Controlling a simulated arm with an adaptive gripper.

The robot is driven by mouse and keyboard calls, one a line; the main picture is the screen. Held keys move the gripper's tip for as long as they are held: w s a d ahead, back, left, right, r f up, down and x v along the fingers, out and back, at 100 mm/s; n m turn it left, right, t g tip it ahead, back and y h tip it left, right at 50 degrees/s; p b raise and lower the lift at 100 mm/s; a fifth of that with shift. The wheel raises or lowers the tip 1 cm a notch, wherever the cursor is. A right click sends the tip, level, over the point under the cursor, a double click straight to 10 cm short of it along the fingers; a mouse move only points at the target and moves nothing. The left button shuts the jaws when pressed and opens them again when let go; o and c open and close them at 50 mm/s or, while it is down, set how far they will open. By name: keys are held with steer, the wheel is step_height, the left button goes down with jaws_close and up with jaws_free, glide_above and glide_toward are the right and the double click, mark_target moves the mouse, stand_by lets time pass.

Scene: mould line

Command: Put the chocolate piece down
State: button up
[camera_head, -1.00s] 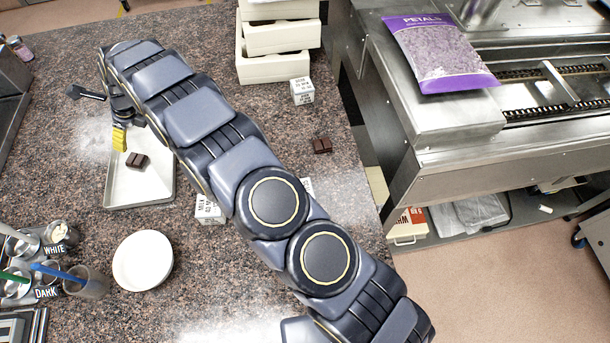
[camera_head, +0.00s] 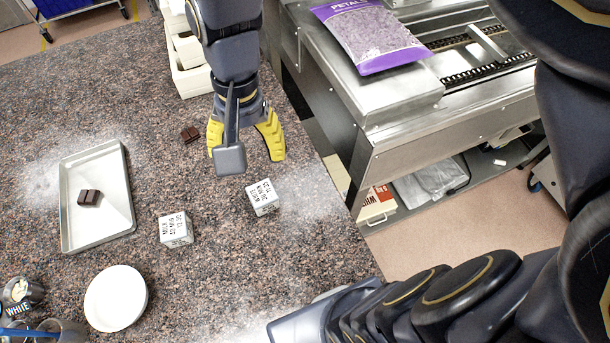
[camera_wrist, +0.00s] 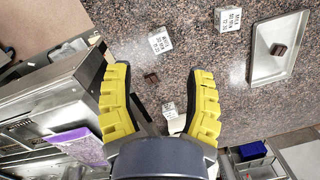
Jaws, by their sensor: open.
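One dark chocolate piece (camera_head: 89,197) lies in the shallow metal tray (camera_head: 125,222) at the left of the counter; it also shows in the wrist view (camera_wrist: 279,50). A second dark chocolate piece (camera_head: 190,133) lies on the bare counter, just left of my gripper (camera_head: 245,145) in the head view. In the wrist view that second piece (camera_wrist: 152,78) appears between the yellow fingers of my gripper (camera_wrist: 160,76), beyond their tips and not held. My gripper is open and empty above the counter, with its fingers wide apart.
Two white lettered cubes (camera_head: 176,230) (camera_head: 263,197) stand on the speckled counter (camera_head: 215,270). A white bowl (camera_head: 116,298) is at the lower left. White trays (camera_head: 190,82) are stacked behind my gripper. A steel machine with a purple-and-clear petals bag (camera_head: 370,38) is at right.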

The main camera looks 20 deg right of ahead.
steer(key=s+d+n+g+h, duration=0.1)
steer(key=s+d+n, duration=0.3)
steer(key=s, duration=0.8)
steer(key=shift+s+d+f+n, duration=0.3)
steer(key=shift+s+d+n, duration=0.1)
steer(key=shift+d, duration=0.55)
steer(key=o, duration=0.4)
steer(key=shift+a, duration=0.1)
